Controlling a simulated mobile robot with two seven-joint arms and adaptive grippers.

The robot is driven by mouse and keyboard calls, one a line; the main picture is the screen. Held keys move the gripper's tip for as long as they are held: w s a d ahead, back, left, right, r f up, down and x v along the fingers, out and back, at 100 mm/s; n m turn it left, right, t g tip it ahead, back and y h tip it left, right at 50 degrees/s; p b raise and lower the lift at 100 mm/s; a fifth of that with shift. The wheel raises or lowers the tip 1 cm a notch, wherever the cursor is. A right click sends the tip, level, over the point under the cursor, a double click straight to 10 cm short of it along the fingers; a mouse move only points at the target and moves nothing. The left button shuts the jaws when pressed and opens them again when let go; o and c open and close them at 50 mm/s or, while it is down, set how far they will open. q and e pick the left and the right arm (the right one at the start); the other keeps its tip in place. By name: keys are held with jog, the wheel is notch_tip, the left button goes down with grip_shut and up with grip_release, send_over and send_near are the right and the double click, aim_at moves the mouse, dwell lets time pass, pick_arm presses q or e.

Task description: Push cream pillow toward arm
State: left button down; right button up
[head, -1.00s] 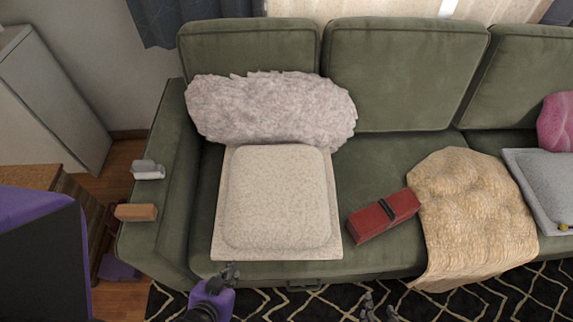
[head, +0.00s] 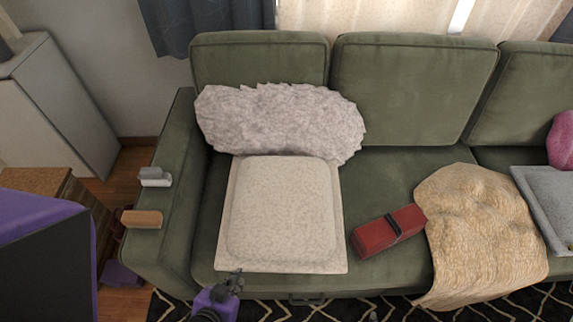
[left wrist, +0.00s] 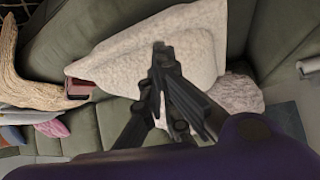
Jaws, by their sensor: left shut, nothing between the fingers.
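The cream pillow (head: 282,210) is square and lies flat on the left seat of the green sofa, with a gap of bare seat between it and the left sofa arm (head: 170,190). Its back edge meets a fluffy grey-white pillow (head: 280,120). My left gripper (head: 234,276) is shut and empty, at the pillow's front edge near its left corner. In the left wrist view the gripper (left wrist: 162,52) overlaps the cream pillow (left wrist: 160,50); I cannot tell whether it touches. My right gripper is not clearly in view.
A red case (head: 389,231) and a tan blanket (head: 475,230) lie to the right. A grey cushion (head: 545,200) and a pink pillow (head: 562,140) are farther right. A grey object (head: 154,177) and a brown block (head: 142,219) rest on the sofa arm.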

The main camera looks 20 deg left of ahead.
jog(key=shift+w+a+r, duration=0.1)
jog(key=shift+w+a, duration=0.05)
jog(key=shift+w, duration=0.3)
